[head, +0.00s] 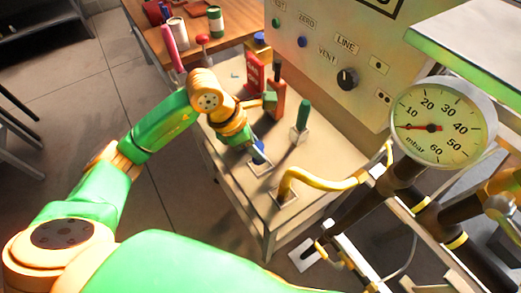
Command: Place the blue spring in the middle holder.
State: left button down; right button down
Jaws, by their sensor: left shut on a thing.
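The blue spring (258,152) shows only as a small blue piece at the tip of my left gripper (256,144). The gripper is shut on it and hides most of it. The spring is over or in a small light square holder (263,168) on the bench; I cannot tell whether it is seated. This holder stands between one with an upright green piece (303,115), behind and right, and one in front (285,198), by the end of a yellow hose.
The yellow hose (325,184) runs right, close to the gripper, toward a pressure gauge (431,127). Red blocks (254,75) stand behind my wrist. A control panel (330,50) rises at the back. The bench top (235,172) is bare left of the holders.

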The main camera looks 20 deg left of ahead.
pick_arm(q)
jog(key=f, duration=0.1)
jog(key=f+p, duration=0.1)
jog(key=f, duration=0.2)
jog(key=shift+w+d, duration=0.15)
jog(key=shift+w, duration=0.1)
jog(key=shift+f, duration=0.3)
jog(key=c, duration=0.5)
grip_release()
jog(key=shift+r, duration=0.65)
jog(key=v, duration=1.1)
jog(key=shift+s, duration=0.15)
